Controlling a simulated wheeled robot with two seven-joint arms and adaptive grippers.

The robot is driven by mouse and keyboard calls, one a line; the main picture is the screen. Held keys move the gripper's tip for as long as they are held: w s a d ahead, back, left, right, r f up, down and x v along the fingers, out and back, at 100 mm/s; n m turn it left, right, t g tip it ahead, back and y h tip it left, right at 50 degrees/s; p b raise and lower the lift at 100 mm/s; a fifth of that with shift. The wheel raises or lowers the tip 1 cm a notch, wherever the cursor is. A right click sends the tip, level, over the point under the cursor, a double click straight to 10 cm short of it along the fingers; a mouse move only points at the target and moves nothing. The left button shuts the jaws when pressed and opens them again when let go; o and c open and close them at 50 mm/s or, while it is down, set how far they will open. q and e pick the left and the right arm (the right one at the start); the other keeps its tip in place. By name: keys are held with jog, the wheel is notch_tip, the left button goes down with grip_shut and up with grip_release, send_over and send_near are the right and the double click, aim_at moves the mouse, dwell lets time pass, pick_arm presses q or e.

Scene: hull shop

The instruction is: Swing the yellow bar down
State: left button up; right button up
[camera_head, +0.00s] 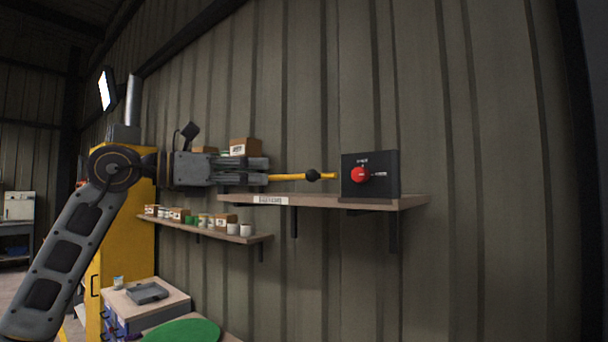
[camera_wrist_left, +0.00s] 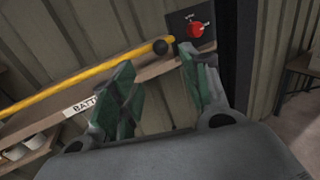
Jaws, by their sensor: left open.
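The yellow bar (camera_head: 288,177) runs roughly level along the wall in the head view, with a black ball (camera_head: 312,175) near its right end. In the wrist view the bar (camera_wrist_left: 70,85) slants up to the right, with the ball (camera_wrist_left: 160,47) near its end. My left gripper (camera_head: 264,170) points right, and its fingers overlap the bar's left part in the head view. In the wrist view the left gripper (camera_wrist_left: 156,64) is open, with green-padded fingers and nothing between them. The bar passes beyond the fingertips there; I cannot tell whether they touch. My right gripper is out of view.
A black panel with a red knob (camera_head: 361,174) stands at the bar's right end, above a wooden shelf (camera_head: 330,201). A lower shelf (camera_head: 205,232) holds several cans and boxes. A yellow cabinet (camera_head: 130,215) and a workbench (camera_head: 150,297) are at left. The wall right of the panel is bare.

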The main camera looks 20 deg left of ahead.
aim_at(307, 174)
pick_arm(q)
jog(key=p+x, duration=0.2)
jog(key=x, duration=0.8)
jog(key=shift+w+d+p, duration=0.25)
jog(key=shift+d+p, duration=0.05)
jog(key=shift+d, duration=0.05)
jog(key=shift+x, duration=0.8)
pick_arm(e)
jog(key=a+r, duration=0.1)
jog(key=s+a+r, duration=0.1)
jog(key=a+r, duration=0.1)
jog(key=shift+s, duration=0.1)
pick_arm(q)
grip_shut()
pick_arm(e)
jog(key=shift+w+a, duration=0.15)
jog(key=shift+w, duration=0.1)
